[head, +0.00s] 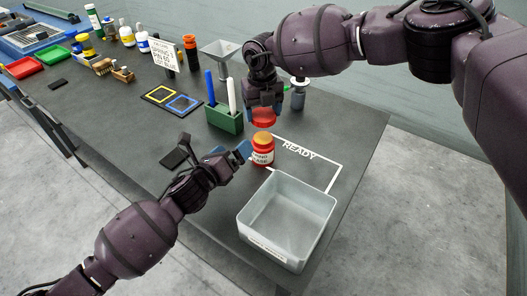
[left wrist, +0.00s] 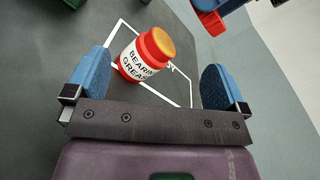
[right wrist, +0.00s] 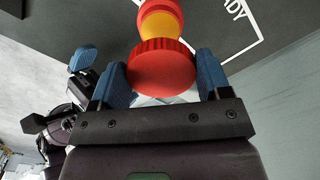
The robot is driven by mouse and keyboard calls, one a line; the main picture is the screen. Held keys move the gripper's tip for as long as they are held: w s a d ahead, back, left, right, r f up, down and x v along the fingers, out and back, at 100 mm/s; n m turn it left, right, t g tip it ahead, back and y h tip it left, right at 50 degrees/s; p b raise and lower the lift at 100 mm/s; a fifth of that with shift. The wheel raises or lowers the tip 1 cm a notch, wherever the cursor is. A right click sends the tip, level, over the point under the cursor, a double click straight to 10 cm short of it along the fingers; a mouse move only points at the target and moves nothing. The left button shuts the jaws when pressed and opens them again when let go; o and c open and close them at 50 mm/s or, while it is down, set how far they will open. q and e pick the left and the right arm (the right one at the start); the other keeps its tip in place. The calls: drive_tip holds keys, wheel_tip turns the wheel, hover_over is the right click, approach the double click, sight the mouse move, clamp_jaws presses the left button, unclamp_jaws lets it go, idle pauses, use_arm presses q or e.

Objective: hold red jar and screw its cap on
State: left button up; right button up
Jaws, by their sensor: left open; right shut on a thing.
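The red jar (head: 263,149) stands upright on the dark table by the white READY outline. In the left wrist view the jar (left wrist: 146,55) shows its BEARING GREASE label and an open yellow top. My left gripper (head: 243,150) is open beside the jar; in its wrist view the fingers (left wrist: 157,88) are spread with the jar beyond and between them. My right gripper (head: 264,108) is shut on the red cap (head: 263,118), holding it above and behind the jar. In the right wrist view the cap (right wrist: 161,68) sits between the blue fingers, with the jar (right wrist: 160,18) beyond.
A grey metal bin (head: 287,216) stands close in front of the jar at the table's edge. A green holder (head: 224,118) with a blue and a white pen is behind left. A black pad (head: 174,157) lies left. A funnel stand (head: 221,54) is farther back.

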sight(255, 154)
use_arm(q)
drive_tip(key=w+d+m+h, duration=0.1)
drive_tip(key=m, duration=0.2)
drive_tip(key=w+d+r+m+g+h, duration=0.1)
drive_tip(key=m+h, duration=0.1)
drive_tip(key=m, duration=0.1)
drive_tip(key=w+d+m+g+h, duration=0.1)
drive_tip(key=m, duration=0.3)
drive_tip(key=shift+r, duration=0.15)
drive_tip(key=shift+s, duration=0.1)
wheel_tip(255, 154, down, 7)
drive_tip(key=shift+f, duration=0.2)
drive_tip(key=x, duration=0.5)
drive_tip(key=shift+w+d+f, duration=0.25)
drive_tip(key=shift+d+f, duration=0.05)
drive_tip(key=shift+x, duration=0.85)
drive_tip(key=c, duration=1.3)
use_arm(e)
drive_tip(key=shift+f, duration=2.45)
